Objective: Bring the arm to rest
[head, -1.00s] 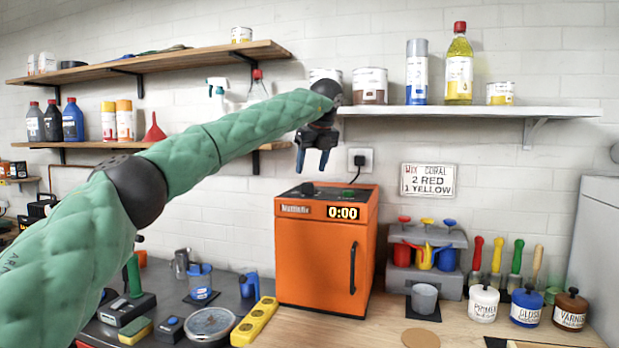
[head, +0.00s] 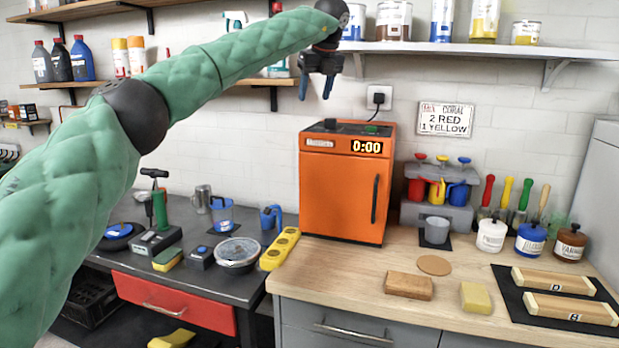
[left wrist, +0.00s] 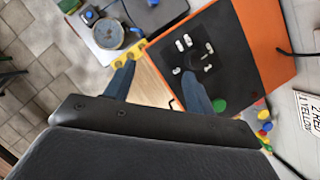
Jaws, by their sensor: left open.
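My left arm reaches in from the left in the head view. Its gripper (head: 318,86) hangs fingers down above the orange machine (head: 340,185), clear of it. The fingers are apart with nothing between them. The left wrist view shows the same open gripper (left wrist: 158,80), with the machine's dark top and its knobs below. The machine stands on the wooden counter with its door shut and its display reading 0:00. My right gripper is not in view.
A white shelf (head: 480,48) with cans and bottles is close to the right of the gripper. A yellow power strip (head: 280,248) lies left of the machine. A grey dispenser (head: 440,190) and several lidded jars stand to its right. The wall below the shelf has free room.

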